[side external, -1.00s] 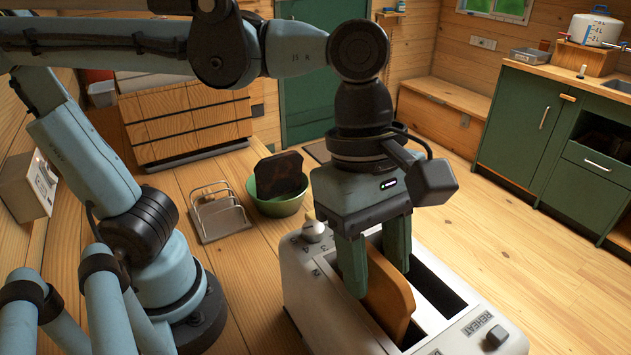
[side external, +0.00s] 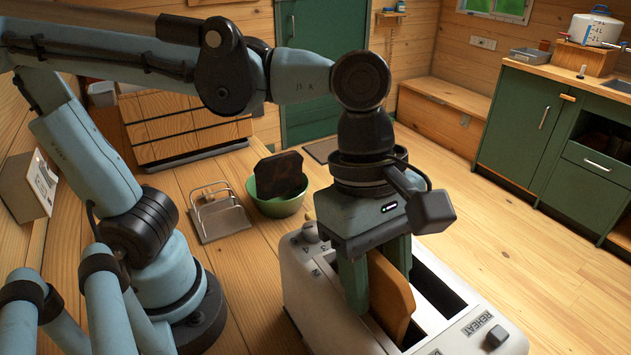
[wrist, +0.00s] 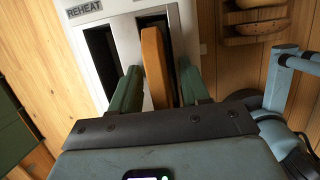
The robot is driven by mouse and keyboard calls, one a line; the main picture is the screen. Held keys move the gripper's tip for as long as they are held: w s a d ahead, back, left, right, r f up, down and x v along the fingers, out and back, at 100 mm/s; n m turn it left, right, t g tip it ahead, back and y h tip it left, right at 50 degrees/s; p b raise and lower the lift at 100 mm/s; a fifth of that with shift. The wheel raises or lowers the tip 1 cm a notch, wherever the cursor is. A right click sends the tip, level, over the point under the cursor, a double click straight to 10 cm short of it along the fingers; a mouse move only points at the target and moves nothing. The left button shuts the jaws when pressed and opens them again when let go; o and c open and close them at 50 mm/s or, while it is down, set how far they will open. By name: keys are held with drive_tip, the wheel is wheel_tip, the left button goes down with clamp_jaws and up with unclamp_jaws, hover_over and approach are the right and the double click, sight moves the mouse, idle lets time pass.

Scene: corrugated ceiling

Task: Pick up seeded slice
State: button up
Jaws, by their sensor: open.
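A light brown slice (side external: 392,297) stands on edge in the near-left slot of the white toaster (side external: 311,293), its upper part sticking out. I cannot make out seeds on it. My gripper (side external: 380,290) points down over this slice, open, with one finger on each side of it. The wrist view shows the slice (wrist: 154,60) between the two green fingers (wrist: 160,72), with a visible gap on the left side. In the side view the far finger is partly hidden behind the slice. A dark brown slice (side external: 280,175) leans in a green bowl (side external: 277,207) behind the toaster.
The toaster's other slot (side external: 440,289) looks empty. A metal rack (side external: 219,218) stands on the wooden table (side external: 180,192) left of the bowl. Wooden drawers (side external: 185,128) stand at the table's back. Green cabinets (side external: 520,120) are farther off to the right.

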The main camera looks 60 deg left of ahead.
drive_tip(key=c, duration=0.8)
drive_tip(key=shift+r, duration=0.1)
